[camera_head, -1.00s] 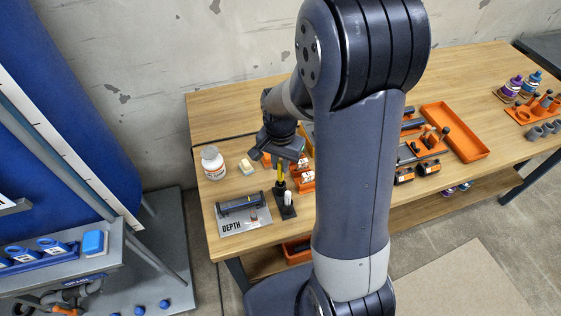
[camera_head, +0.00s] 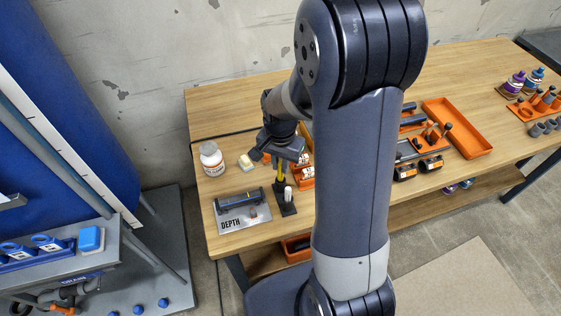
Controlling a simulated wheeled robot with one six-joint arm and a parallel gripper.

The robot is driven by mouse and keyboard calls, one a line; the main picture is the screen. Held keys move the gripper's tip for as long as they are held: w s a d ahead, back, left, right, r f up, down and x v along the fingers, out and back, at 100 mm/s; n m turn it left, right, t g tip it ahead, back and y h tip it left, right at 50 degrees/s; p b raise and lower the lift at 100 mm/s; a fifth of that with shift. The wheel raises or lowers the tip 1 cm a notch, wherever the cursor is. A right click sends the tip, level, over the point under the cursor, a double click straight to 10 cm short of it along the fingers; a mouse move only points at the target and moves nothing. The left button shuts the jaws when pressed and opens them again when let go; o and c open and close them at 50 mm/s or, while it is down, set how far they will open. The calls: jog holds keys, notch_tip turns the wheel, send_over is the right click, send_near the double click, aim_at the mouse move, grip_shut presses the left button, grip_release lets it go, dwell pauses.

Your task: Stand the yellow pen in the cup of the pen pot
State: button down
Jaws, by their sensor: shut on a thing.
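The yellow pen (camera_head: 280,172) is upright below my gripper (camera_head: 279,157), which is shut on its upper part. The pen's lower end is at the black pen pot (camera_head: 288,209), over or inside its cup. I cannot tell how deep it sits, because the dark cup and the pen's lower end blend together. My arm hides the table to the right of the pot.
A grey DEPTH plate (camera_head: 233,226) with a dark gauge lies left of the pot. Orange holders (camera_head: 304,182) are close right of the gripper. An orange tray (camera_head: 458,130) lies farther right.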

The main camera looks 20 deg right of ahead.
jog(key=shift+f, duration=0.35)
jog(key=shift+f+b, duration=0.15)
jog(key=shift+b, duration=0.15)
jog(key=shift+f+b, duration=0.5)
jog(key=shift+f, duration=0.15)
jog(key=shift+f, duration=0.3)
dwell(0.4)
jog(key=c, duration=1.1)
grip_release()
jog(key=shift+c, duration=0.2)
jog(key=shift+r, duration=0.2)
